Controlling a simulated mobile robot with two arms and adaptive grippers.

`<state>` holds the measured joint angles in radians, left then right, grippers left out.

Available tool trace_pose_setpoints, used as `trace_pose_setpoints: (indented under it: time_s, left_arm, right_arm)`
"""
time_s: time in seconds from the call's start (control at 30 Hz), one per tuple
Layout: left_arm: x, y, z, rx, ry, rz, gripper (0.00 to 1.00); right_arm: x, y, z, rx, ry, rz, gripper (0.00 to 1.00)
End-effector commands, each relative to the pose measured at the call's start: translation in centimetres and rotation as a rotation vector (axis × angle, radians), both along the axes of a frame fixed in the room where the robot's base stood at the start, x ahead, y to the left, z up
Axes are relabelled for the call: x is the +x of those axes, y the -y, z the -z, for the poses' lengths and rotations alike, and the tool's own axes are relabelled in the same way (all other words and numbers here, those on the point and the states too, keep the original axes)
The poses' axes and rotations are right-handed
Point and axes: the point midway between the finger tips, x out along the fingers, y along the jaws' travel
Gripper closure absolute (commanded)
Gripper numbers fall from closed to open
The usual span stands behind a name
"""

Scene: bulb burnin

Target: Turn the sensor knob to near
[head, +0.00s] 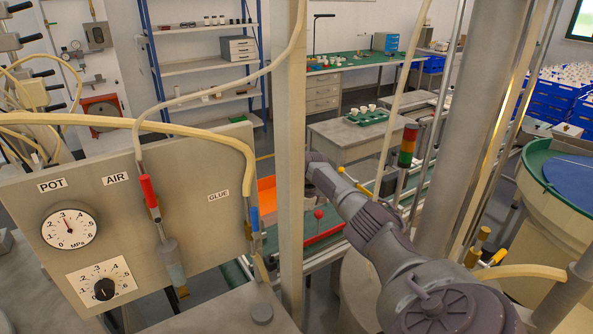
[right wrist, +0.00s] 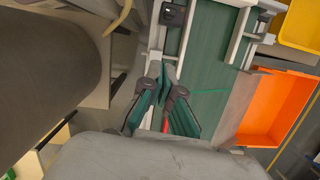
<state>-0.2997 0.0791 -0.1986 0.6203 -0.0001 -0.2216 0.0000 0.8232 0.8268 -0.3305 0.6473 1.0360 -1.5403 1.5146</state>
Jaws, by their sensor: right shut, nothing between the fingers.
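No knob marked near is readable in either view. In the right wrist view a small black box with a round face (right wrist: 172,14) sits on the conveyor frame at the top; I cannot tell whether it is the sensor. My right gripper (right wrist: 172,86) is shut and empty over the green conveyor belt (right wrist: 205,55), below that box in the picture and apart from it. In the head view my right arm reaches in from the right, and its far end is partly hidden by the pale upright post. My left gripper is in neither view.
A panel labelled POT, AIR and GLUE (head: 200,215) stands at the left, with a gauge (head: 69,229) and black dial knob (head: 104,289). The post (head: 290,130) stands beside my arm. An orange bin (right wrist: 275,105) lies right of the belt. A signal tower (head: 408,146) stands behind.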

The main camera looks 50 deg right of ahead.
Motion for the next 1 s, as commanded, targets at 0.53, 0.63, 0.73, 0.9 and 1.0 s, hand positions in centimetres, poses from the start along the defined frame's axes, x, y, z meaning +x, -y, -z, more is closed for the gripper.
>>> trace_pose_setpoints:
  time_s: [0.53, 0.63, 0.73, 0.9, 1.0]
  left_arm:
    - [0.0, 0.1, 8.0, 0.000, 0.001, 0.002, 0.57]
    - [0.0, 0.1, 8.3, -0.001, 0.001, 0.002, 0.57]
    - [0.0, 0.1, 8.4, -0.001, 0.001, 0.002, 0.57]
    - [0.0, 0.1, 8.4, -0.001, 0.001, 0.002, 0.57]
    - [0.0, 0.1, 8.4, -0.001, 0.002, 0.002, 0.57]
  right_arm:
    - [1.4, -2.9, 7.4, -0.002, 0.005, -0.005, 1.00]
    - [1.9, -4.1, 7.5, -0.002, 0.004, -0.003, 1.00]
    - [2.2, -4.8, 7.4, -0.002, 0.004, -0.002, 1.00]
    - [2.4, -5.2, 7.4, -0.001, 0.003, 0.001, 1.00]
    - [2.4, -5.2, 7.3, -0.001, 0.003, 0.001, 1.00]
